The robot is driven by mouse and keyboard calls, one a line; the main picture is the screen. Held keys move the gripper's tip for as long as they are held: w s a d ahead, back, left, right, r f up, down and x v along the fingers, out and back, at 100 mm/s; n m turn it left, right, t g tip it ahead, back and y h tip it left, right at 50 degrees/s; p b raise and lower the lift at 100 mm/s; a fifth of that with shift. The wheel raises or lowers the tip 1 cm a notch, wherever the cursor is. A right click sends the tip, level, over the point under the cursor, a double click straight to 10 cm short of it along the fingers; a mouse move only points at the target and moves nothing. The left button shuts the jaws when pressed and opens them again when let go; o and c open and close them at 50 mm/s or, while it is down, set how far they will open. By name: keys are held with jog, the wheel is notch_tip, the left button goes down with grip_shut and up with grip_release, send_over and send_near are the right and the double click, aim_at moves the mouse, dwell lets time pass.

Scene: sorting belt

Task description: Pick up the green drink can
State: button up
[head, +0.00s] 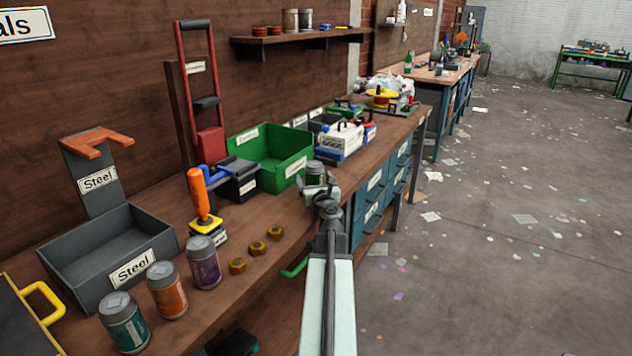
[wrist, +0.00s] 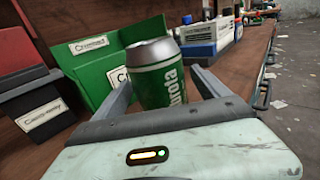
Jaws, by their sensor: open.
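The green drink can (wrist: 157,80) stands upright on the bench in the wrist view, with a silver top and white lettering. My gripper (wrist: 166,84) is open, with one finger on each side of the can. I cannot tell whether either finger touches it. In the head view the can (head: 315,172) shows partly behind my gripper (head: 318,186), near the bench's front edge. Its lower part is hidden there by my gripper.
A green bin (head: 262,163) stands just behind the can. A dark grey Steel bin (head: 105,255) and several jars, such as an orange one (head: 167,291), stand nearer at left. A white and blue box (head: 341,141) stands beyond. The floor (head: 480,250) at right is mostly open.

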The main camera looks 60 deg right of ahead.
jog(key=x, duration=0.2)
jog(key=shift+w+d, duration=0.15)
jog(key=shift+d, duration=0.15)
jog(key=shift+a, duration=0.1)
jog(key=c, duration=1.4)
jog(key=shift+r, duration=0.1)
